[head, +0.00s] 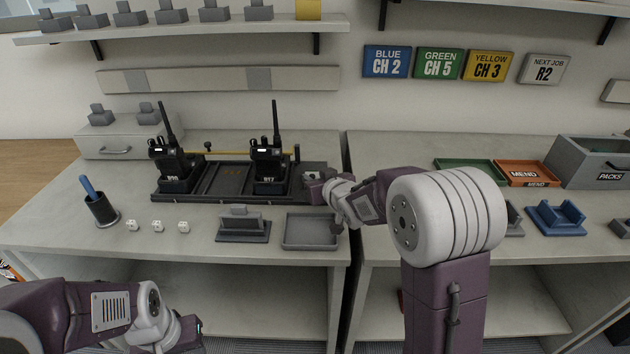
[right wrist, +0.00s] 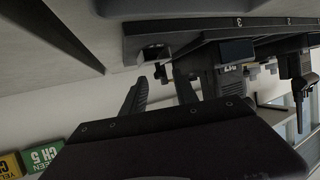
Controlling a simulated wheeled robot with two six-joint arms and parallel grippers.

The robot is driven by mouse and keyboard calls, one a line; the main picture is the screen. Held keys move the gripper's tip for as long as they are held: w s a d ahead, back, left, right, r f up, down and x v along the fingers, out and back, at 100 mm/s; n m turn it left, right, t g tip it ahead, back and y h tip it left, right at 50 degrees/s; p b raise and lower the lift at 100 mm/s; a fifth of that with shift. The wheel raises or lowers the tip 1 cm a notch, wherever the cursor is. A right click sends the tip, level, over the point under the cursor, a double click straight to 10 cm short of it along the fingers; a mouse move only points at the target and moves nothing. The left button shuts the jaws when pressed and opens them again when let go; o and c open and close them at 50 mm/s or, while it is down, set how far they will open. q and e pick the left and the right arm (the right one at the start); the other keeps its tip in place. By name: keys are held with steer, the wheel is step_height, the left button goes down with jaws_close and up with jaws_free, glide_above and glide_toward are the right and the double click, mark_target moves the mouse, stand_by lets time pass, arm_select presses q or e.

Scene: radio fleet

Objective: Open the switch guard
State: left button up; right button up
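A dark charger base (head: 225,190) stands on the left counter with two black radios, a left one (head: 172,163) and a right one (head: 270,165). My right gripper (head: 312,186) is at the base's right end and covers part of it. In the right wrist view its two fingers (right wrist: 160,92) are apart with nothing between them. Beyond them is the end of the base, with a grey rounded recess holding a small dark part (right wrist: 154,51). I cannot tell whether this is the switch guard, or its state. My left gripper (head: 190,330) is low at the left, its fingers unclear.
A brass-coloured bar (head: 225,153) runs behind the radios. In front lie a grey tray (head: 311,231), a grey cradle (head: 243,226), several small white blocks (head: 158,226) and a pen cup (head: 102,210). Green (head: 470,172) and orange (head: 523,173) trays sit on the right counter.

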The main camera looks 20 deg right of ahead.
steer(key=shift+w+f, duration=0.1)
steer(key=shift+w, duration=0.2)
steer(key=shift+c, duration=0.2)
jaws_close()
stand_by(1.1)
